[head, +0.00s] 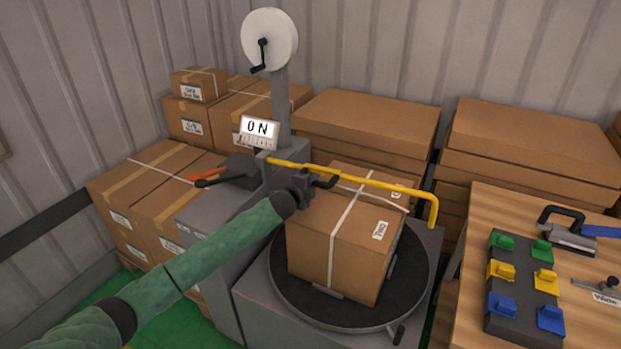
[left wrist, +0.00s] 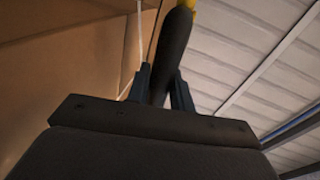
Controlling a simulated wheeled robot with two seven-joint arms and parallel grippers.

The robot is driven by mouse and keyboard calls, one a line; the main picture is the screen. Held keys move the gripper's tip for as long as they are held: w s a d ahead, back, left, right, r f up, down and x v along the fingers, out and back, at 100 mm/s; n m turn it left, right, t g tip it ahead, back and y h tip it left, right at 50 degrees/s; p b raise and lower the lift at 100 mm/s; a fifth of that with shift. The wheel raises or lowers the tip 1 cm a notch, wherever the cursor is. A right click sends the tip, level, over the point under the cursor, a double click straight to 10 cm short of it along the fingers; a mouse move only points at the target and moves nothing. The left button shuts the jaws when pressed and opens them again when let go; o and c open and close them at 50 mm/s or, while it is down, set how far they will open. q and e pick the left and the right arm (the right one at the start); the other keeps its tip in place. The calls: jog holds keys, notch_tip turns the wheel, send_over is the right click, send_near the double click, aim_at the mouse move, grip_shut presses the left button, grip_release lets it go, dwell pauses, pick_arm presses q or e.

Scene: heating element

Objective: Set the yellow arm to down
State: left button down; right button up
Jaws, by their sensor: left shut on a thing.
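The yellow arm (head: 375,180) reaches from the grey machine column out over a taped cardboard box (head: 345,240), close to level, and its far end bends down beside the box. My left gripper (head: 318,182) is at the arm's column end, just in front of it. In the left wrist view the fingers (left wrist: 158,90) are shut on a dark rod (left wrist: 172,55) with yellow at its top end. It looks like the arm's handle. The gripper hides part of that joint in the head view. My right gripper is not in view.
The box stands on a round dark turntable (head: 410,275). An "ON" sign (head: 259,130) and a white roll (head: 270,38) are on the machine. An orange-and-black lever (head: 207,179) is left of my gripper. A wooden table (head: 480,205) holds coloured blocks at right.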

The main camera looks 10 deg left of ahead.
pick_arm(q)
jog(key=shift+d+f+m, duration=0.1)
jog(key=shift+f+m, duration=0.2)
jog(key=shift+f, duration=0.35)
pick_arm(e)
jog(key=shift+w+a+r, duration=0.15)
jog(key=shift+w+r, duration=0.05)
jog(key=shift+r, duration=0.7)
pick_arm(q)
jog(key=c, duration=1.3)
grip_release()
jog(key=shift+o, duration=0.2)
jog(key=shift+r, duration=0.1)
jog(key=shift+s, duration=0.15)
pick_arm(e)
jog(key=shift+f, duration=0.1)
pick_arm(q)
jog(key=shift+s+a, duration=0.2)
jog(key=shift+a, duration=0.05)
jog(key=b+v, duration=0.2)
jog(key=v, duration=0.3)
jog(key=shift+s, duration=0.35)
jog(key=shift+s+a+r, duration=0.25)
jog(key=shift+s+r, duration=0.05)
jog(key=shift+s, duration=0.35)
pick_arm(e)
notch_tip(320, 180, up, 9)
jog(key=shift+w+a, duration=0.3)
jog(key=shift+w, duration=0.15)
